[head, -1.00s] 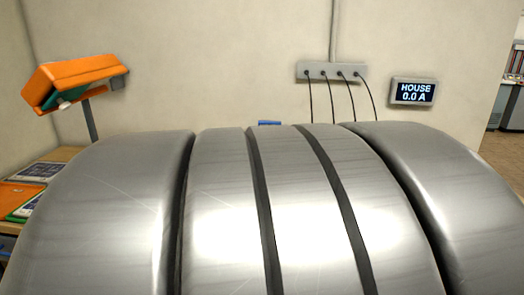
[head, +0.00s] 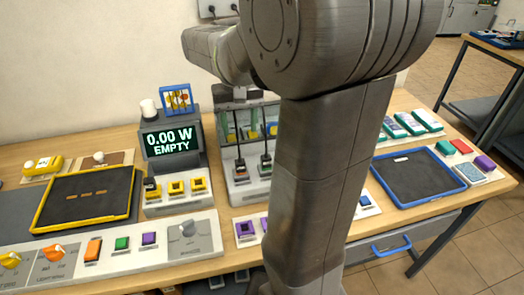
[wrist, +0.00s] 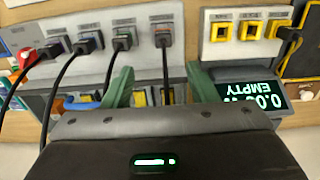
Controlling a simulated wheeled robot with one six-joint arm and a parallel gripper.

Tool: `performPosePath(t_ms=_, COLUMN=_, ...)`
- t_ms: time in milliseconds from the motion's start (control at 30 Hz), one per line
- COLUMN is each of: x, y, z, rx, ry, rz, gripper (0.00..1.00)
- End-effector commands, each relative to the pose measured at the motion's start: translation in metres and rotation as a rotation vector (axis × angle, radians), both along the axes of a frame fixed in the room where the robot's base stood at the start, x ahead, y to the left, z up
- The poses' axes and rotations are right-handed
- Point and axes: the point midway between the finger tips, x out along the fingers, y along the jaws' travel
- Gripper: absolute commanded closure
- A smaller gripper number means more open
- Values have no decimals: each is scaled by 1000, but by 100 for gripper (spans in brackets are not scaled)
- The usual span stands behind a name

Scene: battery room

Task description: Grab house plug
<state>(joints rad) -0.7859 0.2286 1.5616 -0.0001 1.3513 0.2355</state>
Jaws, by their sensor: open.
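In the wrist view, my gripper (wrist: 159,72) is open, with green fingers spread apart over a pale socket panel (wrist: 140,22). The panel labels are too small to read, so I cannot tell which plug is the house one.
A meter (head: 168,142) reading 0.00 W EMPTY stands left of the panel, with yellow sockets (head: 176,187) before it. A yellow-rimmed tray (head: 43,231) lies at left and a blue-rimmed tray (head: 459,191) at right. Black cables cross close to the fingers.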

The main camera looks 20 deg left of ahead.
Motion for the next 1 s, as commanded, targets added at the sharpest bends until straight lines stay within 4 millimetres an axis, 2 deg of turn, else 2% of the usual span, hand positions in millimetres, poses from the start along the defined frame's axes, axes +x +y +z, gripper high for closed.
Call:
performPosePath(t_ms=400, x=0, y=0, z=-73, rx=-3, ry=3, rz=0, gripper=47)
performPosePath(t_ms=667, x=0, y=1, z=-92, rx=-2, ry=2, rz=0, gripper=47)
performPosePath(t_ms=900, x=0, y=5, z=-126, rx=-3, ry=3, rz=0, gripper=47)
performPosePath(t_ms=1000, x=0, y=4, z=-134, rx=-1, ry=2, rz=0, gripper=47)
